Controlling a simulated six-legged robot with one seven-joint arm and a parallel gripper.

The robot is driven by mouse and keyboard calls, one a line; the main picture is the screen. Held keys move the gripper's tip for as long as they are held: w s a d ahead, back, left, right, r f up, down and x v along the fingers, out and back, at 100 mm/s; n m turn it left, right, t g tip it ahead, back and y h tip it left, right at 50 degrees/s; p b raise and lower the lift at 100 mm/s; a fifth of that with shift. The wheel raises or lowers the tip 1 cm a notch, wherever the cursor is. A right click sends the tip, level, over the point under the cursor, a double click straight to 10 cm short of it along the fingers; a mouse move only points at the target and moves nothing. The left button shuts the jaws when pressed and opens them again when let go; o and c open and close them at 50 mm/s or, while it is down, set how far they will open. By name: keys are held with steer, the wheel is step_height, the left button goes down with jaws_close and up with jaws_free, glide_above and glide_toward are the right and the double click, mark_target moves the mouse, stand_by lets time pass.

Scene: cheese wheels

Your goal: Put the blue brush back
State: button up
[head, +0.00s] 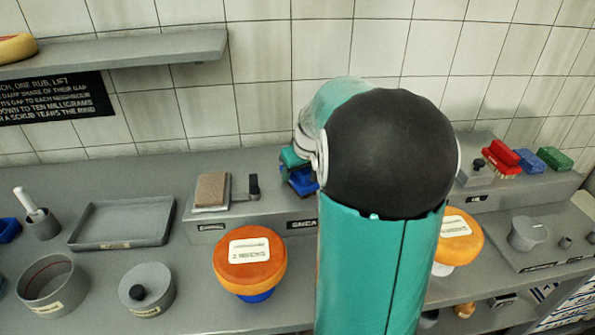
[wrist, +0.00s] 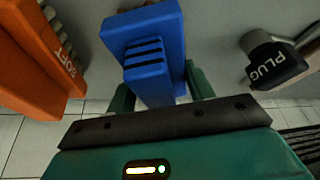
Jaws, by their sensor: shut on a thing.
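The blue brush (wrist: 148,45) fills the middle of the wrist view, with dark slots in its face. My gripper (wrist: 160,92) is shut on it, one green finger on each side. In the head view my gripper (head: 292,166) is mostly hidden behind my arm, and part of the blue brush (head: 301,183) shows below it, above or close to the grey raised ledge. I cannot tell whether the brush touches anything beneath.
An orange block (wrist: 30,60) marked "SOFT" is at left in the wrist view, a black "PLUG" piece (wrist: 275,62) at right. Red (head: 503,157), blue (head: 528,161) and green (head: 555,158) blocks sit on the right ledge. An orange wheel (head: 250,272) stands in front.

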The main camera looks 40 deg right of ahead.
steer(key=shift+f, duration=0.1)
steer(key=o, duration=0.9)
steer(key=v, duration=1.2)
steer(key=s+a+r+n, duration=0.1)
steer(key=s+a, duration=0.1)
steer(key=a, duration=1.4)
steer(key=shift+n+t+y, duration=0.5)
steer(key=shift+n+t, duration=0.1)
steer(key=shift+n, duration=0.1)
steer(key=s+a+f, duration=0.1)
steer(key=s+a, duration=0.2)
steer(key=a, duration=0.1)
steer(key=s+a+f, duration=0.1)
steer(key=s+a, duration=0.3)
steer(key=a, duration=0.1)
steer(key=s+a+f, duration=0.2)
steer(key=s+a, duration=0.2)
steer(key=a, duration=0.1)
steer(key=shift+a, duration=0.15)
